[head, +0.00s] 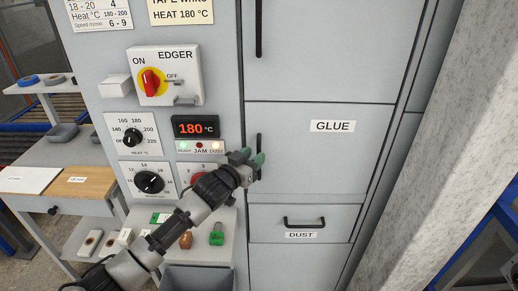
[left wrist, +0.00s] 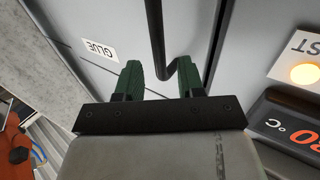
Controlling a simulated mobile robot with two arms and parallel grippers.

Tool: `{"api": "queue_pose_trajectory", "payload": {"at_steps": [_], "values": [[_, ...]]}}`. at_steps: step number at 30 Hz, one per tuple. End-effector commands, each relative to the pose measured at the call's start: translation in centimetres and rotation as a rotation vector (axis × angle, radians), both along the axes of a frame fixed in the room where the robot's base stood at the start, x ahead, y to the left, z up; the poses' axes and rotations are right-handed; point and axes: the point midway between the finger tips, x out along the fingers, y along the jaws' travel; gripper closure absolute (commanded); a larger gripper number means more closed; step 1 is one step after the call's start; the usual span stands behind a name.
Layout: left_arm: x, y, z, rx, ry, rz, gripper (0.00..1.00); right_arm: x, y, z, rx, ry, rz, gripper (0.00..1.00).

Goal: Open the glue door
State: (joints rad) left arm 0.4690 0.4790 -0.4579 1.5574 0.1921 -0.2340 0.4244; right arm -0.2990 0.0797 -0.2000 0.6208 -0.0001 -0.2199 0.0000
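The glue door (head: 320,165) is a grey panel marked GLUE in the head view, and it looks shut, flush with the cabinet. Its black vertical bar handle (head: 259,142) is on its left edge. My left gripper (head: 252,161) is at the lower part of this handle. In the left wrist view, the green fingers (left wrist: 162,78) are apart, with the handle (left wrist: 154,35) running down to the gap between them. Neither finger visibly presses on the bar. The GLUE label (left wrist: 100,50) shows upside down there. My right gripper is out of view.
The control panel with a red EDGER switch (head: 152,82), a 180 °C display (head: 195,127) and knobs is left of the door. A DUST drawer (head: 300,222) is below it. A pale rough wall (head: 425,150) stands close on the right.

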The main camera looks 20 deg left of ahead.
Motion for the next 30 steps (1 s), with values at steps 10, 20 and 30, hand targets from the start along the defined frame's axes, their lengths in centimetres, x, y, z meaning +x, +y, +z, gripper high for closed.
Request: {"api": "queue_pose_trajectory", "payload": {"at_steps": [10, 20, 30], "values": [[3.0, -1.0, 0.0, 0.0, 0.001, 0.0, 0.62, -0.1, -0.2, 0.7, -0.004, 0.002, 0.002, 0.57], [3.2, -1.0, 0.0, 0.001, 0.001, 0.0, 0.65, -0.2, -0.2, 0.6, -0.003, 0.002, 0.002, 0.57], [3.1, -1.0, -0.1, 0.001, 0.001, 0.0, 1.0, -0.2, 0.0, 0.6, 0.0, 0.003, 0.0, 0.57]]}}
